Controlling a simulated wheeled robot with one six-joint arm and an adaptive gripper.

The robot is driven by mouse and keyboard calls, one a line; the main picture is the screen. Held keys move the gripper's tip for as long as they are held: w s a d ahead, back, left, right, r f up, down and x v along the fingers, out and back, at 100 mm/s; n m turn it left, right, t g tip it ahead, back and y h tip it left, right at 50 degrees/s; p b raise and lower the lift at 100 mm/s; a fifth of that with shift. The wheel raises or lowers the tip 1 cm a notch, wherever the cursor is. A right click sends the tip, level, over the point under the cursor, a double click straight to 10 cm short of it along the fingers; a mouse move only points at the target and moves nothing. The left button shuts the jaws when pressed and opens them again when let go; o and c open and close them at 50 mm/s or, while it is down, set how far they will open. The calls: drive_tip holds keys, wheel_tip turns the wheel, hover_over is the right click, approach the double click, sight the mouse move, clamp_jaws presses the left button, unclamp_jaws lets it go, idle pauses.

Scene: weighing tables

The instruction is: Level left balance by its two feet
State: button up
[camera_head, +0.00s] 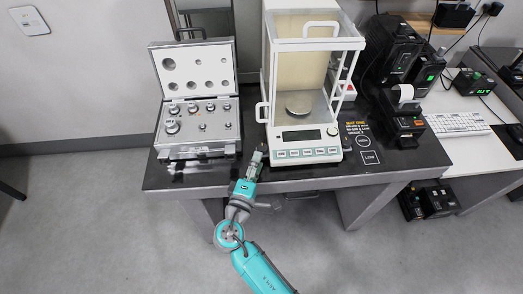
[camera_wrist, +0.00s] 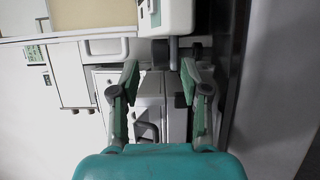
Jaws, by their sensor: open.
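The balance (camera_head: 306,155) has a white body and a tall glass draft shield with a round pan inside. It stands on the dark weighing table. My gripper (camera_head: 262,150) is at its front left corner, low near the table top. In the wrist view my gripper (camera_wrist: 160,72) is open, its two fingers apart with nothing held between them. The balance body (camera_wrist: 168,18) shows at the top of that view, with a small dark part (camera_wrist: 173,52), perhaps a foot, under it between the fingertips. The other foot cannot be made out.
An open case of weights (camera_head: 200,125) stands left of the balance. Black devices and a small printer (camera_head: 405,125) stand to the right, with a keyboard (camera_head: 457,124) on the white table beyond. A strip of dark table top (camera_head: 400,160) in front is bare.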

sight(262, 149)
drive_tip(key=shift+x, duration=2.4)
clamp_jaws()
